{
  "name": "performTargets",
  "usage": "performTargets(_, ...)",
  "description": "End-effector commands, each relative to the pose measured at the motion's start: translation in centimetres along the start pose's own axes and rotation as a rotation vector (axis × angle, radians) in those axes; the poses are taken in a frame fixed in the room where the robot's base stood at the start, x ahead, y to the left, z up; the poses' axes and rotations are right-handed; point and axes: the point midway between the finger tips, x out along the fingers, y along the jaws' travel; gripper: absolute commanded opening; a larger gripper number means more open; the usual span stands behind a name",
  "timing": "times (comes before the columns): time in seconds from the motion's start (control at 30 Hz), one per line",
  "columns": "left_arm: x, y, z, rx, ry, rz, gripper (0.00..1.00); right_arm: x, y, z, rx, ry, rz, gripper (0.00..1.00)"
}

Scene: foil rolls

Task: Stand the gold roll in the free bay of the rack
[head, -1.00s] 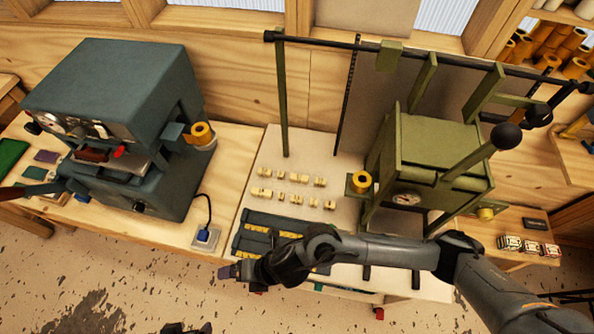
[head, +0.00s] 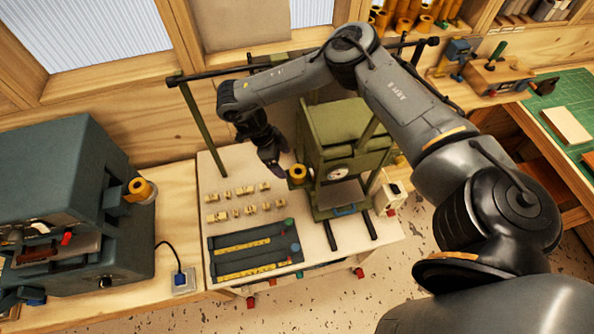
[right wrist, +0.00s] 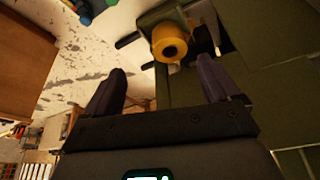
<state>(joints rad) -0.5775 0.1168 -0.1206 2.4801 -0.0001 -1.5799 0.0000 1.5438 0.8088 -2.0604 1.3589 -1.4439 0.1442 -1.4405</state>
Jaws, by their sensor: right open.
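A gold roll (head: 298,174) stands on a small side bracket of the green press, and it also shows in the right wrist view (right wrist: 170,43). A second gold roll (head: 140,188) sits on the side of the blue-grey machine at left. My right gripper (head: 277,168) is open and empty, just left of the press's gold roll. In the right wrist view, my right gripper (right wrist: 161,88) has its fingers apart, with the roll ahead between them. Several gold rolls (head: 403,20) stand in shelving at the back, partly behind my arm. I cannot make out a free bay there. My left gripper is out of view.
The green press (head: 345,130) stands close right of my gripper. The blue-grey machine (head: 75,185) stands at left. Small pale blocks (head: 238,205) and a dark tray with yellow strips (head: 252,250) lie on the bench. A dark bar (head: 200,75) crosses above the bench's back.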

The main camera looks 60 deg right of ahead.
Motion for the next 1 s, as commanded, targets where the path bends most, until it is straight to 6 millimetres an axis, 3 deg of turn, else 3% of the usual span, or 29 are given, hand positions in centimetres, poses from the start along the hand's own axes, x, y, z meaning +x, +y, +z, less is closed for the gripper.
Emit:
performTargets(0.17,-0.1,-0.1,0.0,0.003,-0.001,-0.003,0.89,1.1,-1.0,-1.1,0.012,0.02,0.005,0.89)
performTargets(0.4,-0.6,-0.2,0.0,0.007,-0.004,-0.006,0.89,4.0,-1.0,-1.1,0.012,0.018,0.003,0.89)
performTargets(0.73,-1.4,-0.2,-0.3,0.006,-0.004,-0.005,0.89,6.0,-1.3,-1.2,0.012,0.018,0.002,0.89)
performTargets(1.0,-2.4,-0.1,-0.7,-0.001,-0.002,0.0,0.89,9.4,-1.5,-1.2,0.01,0.016,0.003,0.89)
